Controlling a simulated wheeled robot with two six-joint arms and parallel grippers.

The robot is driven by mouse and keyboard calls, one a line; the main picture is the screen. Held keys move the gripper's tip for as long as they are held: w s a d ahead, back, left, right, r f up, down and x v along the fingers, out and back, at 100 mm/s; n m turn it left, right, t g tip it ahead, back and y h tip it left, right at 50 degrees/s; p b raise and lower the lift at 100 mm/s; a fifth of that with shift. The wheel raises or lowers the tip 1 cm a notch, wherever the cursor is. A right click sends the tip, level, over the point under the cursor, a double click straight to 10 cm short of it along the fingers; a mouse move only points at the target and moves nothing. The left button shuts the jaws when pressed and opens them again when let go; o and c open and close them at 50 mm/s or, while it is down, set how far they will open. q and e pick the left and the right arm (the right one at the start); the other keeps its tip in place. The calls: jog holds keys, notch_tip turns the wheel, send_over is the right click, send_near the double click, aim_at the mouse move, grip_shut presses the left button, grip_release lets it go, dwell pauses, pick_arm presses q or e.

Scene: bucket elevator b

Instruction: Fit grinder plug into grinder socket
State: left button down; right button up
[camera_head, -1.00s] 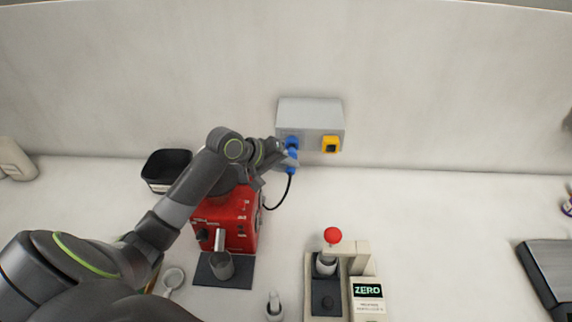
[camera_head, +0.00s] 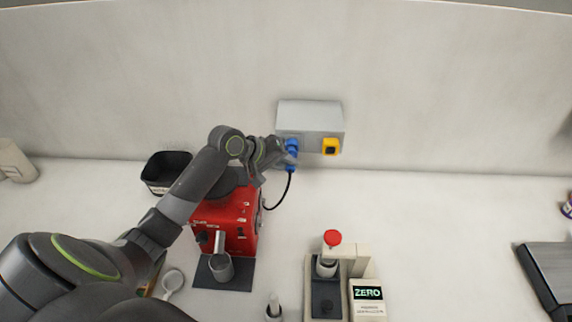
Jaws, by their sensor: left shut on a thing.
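My left gripper (camera_head: 284,152) is shut on the blue grinder plug (camera_head: 291,166), at the lower left front of the grey socket box on the wall. A black cable hangs from the plug and curves down to the red grinder (camera_head: 241,213). The blue grinder socket (camera_head: 292,143) is on the left of the box's front. The plug is right at this socket and overlaps it in the view. I cannot tell how deep it sits. My right gripper is not in view.
The grey box (camera_head: 310,116) also has a yellow socket (camera_head: 330,146). A metal cup (camera_head: 221,267) stands on a dark mat before the grinder. A black bin (camera_head: 167,170) is at the left, and a device marked ZERO (camera_head: 367,294) is at the front.

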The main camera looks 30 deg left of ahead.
pick_arm(q)
jog(key=shift+w+a+r, duration=0.1)
jog(key=shift+w+a, duration=0.1)
jog(key=shift+w, duration=0.25)
jog(key=shift+w+a, duration=0.2)
jog(key=shift+w, duration=0.25)
jog(key=c, duration=1.5)
grip_release()
jog(key=shift+c, duration=0.2)
jog(key=shift+o, duration=1.4)
jog(key=shift+w, duration=0.1)
jog(key=b+v, duration=0.4)
jog(key=v, duration=1.3)
jog(key=shift+a, duration=0.15)
